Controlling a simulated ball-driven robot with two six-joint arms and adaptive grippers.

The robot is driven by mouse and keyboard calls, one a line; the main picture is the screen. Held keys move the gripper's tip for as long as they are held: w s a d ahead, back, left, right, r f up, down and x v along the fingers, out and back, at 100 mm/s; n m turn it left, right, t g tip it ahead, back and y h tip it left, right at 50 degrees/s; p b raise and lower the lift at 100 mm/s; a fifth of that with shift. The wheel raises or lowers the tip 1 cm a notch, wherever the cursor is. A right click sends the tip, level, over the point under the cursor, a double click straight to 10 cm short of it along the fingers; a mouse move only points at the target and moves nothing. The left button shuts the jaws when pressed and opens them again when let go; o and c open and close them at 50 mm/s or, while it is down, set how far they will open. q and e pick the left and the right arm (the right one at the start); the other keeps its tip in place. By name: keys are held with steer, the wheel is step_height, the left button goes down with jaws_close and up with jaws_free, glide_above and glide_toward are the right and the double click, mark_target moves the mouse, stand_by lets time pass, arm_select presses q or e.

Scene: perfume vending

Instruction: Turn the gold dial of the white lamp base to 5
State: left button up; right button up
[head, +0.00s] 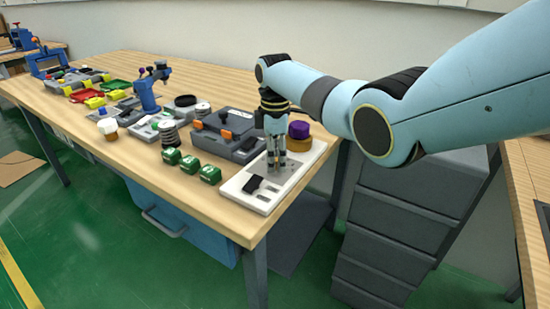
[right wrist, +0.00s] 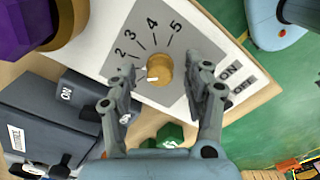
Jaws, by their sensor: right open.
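The white lamp base (head: 264,206) lies flat at the table's right end. In the right wrist view, the white lamp base (right wrist: 102,42) has a grey panel with the numbers 2, 3, 4 and 5 arced above the gold dial (right wrist: 158,70). A small white mark on the dial's face lies toward its left side, off the 5; the exact setting cannot be told. My right gripper (head: 276,168) is open and points down over the panel. Its fingers (right wrist: 165,76) stand on either side of the dial, apart from it. My left gripper is not in view.
A purple-topped gold piece (head: 299,131) stands at the base's back edge. A dark grey case (head: 228,140) and several green blocks (head: 190,163) lie to the left. ON and OFF labels (right wrist: 230,69) sit right of the dial. Grey drawers (head: 400,215) stand right of the table.

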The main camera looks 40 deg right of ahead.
steer(key=shift+f, duration=0.1)
jaws_close()
stand_by(0.3)
